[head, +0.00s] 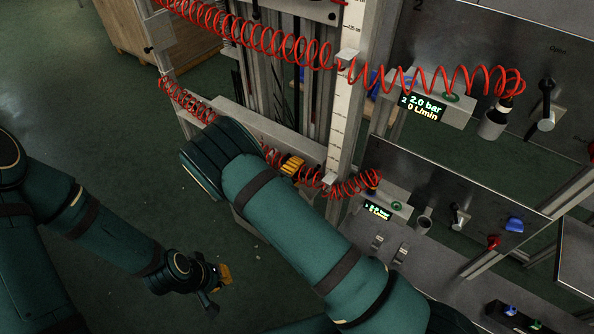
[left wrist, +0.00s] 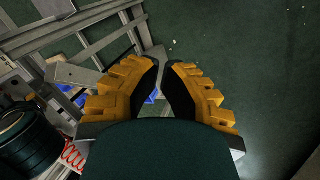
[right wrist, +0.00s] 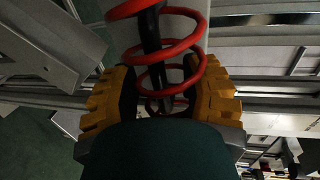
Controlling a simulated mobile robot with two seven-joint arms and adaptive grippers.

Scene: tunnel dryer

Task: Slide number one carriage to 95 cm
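A grey upright post with a white scale strip (head: 340,118) stands at centre; its small markings are mostly unreadable. A lower grey crossbeam (head: 259,126) spans the frame, with a pale pointer (head: 330,178) beside the scale. I cannot read which carriage is number one. My right gripper (head: 293,167) is at this crossbeam, partly hidden by my arm. In the right wrist view its open fingers (right wrist: 163,95) are on either side of a black rod (right wrist: 152,45) and a red coiled hose (right wrist: 190,70), with gaps visible. My left gripper (head: 216,286) hangs low, empty, its fingertips narrowly apart (left wrist: 162,66).
An upper red coiled hose (head: 430,78) crosses to a panel with a display reading 2.0 bar and 0 L/min (head: 422,107). A lower panel carries another display (head: 378,210), a blue knob (head: 514,224) and a red knob (head: 493,242). Green floor at left is open.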

